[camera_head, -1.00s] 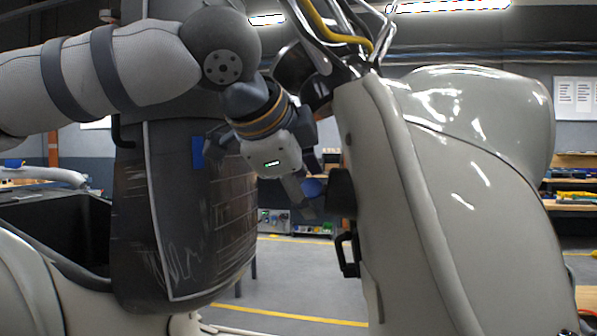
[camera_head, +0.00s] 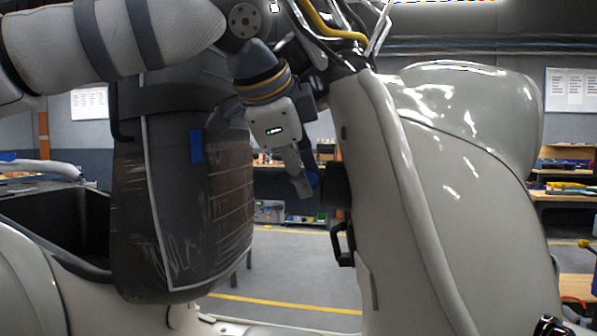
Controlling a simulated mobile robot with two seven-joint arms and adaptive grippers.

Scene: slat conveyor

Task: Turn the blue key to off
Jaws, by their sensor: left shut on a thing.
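The blue key (camera_head: 312,178) sits at the black lock housing (camera_head: 335,185) on the inner face of the pale scooter front (camera_head: 385,200). Only a small part of its blue head shows, seen narrow and tilted. My left gripper (camera_head: 306,184) comes in from the upper left and is shut on the key, its fingers pointing down and right. The fingers hide part of the key, and I cannot read the lock's marks.
A dark scooter seat (camera_head: 180,200) with a blue patch stands left of the gripper. A black hook (camera_head: 343,245) hangs below the lock. Handlebar tubes and a yellow cable (camera_head: 325,25) are above. Workbenches stand behind, and floor shows between seat and front.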

